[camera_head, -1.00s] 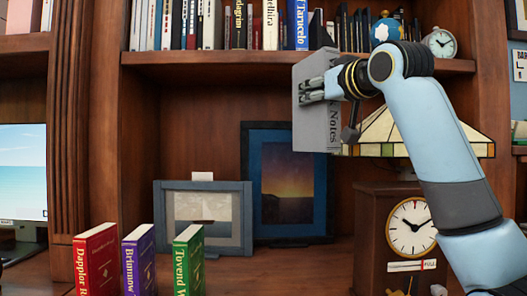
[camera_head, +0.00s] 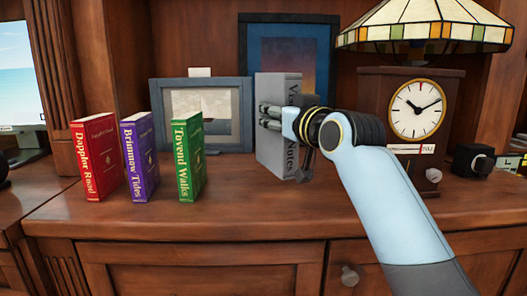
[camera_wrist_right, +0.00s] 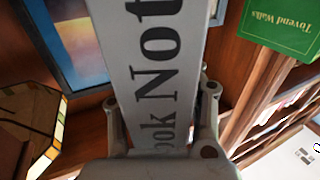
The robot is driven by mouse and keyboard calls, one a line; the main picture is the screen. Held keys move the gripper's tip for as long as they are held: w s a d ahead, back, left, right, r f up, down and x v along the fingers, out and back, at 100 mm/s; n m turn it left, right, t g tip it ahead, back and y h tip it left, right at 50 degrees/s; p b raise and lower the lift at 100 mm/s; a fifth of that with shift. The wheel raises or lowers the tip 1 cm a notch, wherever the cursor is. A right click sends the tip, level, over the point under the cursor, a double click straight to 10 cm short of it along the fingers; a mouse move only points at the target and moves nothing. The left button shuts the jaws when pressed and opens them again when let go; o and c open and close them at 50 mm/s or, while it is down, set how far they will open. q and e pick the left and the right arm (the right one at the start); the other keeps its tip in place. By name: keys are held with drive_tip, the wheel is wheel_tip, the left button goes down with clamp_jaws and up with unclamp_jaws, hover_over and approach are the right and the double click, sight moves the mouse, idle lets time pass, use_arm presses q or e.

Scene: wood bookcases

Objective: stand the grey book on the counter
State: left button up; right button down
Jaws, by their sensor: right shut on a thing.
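The grey book (camera_head: 275,112) is upright at the counter, right of the green book. Its spine text is partly hidden by my gripper. My right gripper (camera_head: 272,118) is shut on it from the right side. In the right wrist view the book's grey spine (camera_wrist_right: 150,75) runs between my fingers. The book's lower edge looks at or very near the counter (camera_head: 240,215); I cannot tell whether it touches. My left gripper is not in view.
Red (camera_head: 98,158), purple (camera_head: 139,155) and green (camera_head: 188,157) books stand in a row at left. Behind are a grey frame (camera_head: 246,120) and a dark blue frame (camera_head: 327,35). A wooden clock (camera_head: 378,95) and a stained-glass lamp (camera_head: 430,18) stand at right. The front counter is clear.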

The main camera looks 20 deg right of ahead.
sight(279, 154)
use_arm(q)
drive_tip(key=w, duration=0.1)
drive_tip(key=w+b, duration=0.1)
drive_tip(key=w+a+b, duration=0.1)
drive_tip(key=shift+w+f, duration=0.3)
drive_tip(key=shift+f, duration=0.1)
use_arm(e)
drive_tip(key=f, duration=0.1)
drive_tip(key=w+a+f, duration=0.1)
drive_tip(key=f, duration=0.1)
drive_tip(key=a+f, duration=0.1)
drive_tip(key=f, duration=0.1)
drive_tip(key=shift+w+f, duration=0.15)
drive_tip(key=shift+w, duration=0.15)
drive_tip(key=c, duration=1.4)
unclamp_jaws()
drive_tip(key=shift+f, duration=0.3)
drive_tip(key=o, duration=0.5)
